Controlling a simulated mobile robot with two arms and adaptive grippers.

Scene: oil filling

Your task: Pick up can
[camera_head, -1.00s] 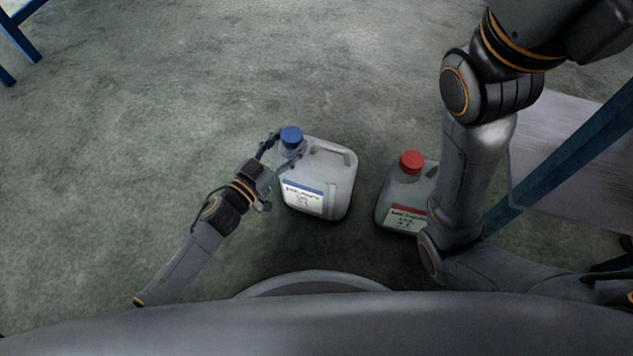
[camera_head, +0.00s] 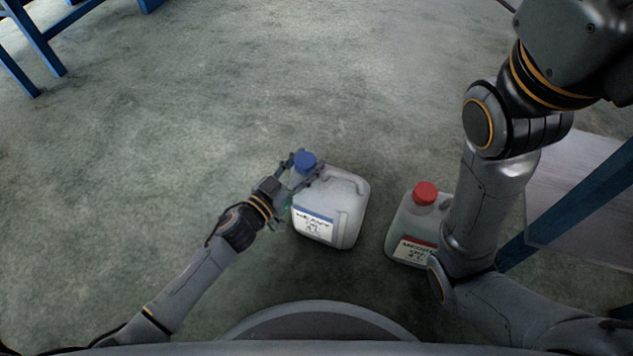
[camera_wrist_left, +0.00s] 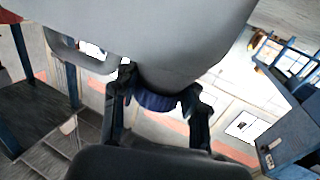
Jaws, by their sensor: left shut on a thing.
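A grey-white can with a blue cap (camera_head: 331,207) and a "HEAVY" label is near the middle of the head view. It looks upright; I cannot tell whether its base touches the floor. My left gripper (camera_head: 302,171) is shut around its neck, just under the cap. In the left wrist view the can's grey body (camera_wrist_left: 190,40) fills the top, with its blue cap (camera_wrist_left: 156,102) between my fingers. A second can with a red cap (camera_head: 408,231) stands to the right, apart from the first and partly hidden by my right arm. My right gripper is out of view.
A table with blue legs (camera_head: 575,205) and a pale surface is at the right. Blue legs of another piece of furniture (camera_head: 38,45) show at top left. The concrete floor (camera_head: 190,110) is clear left of and beyond the cans.

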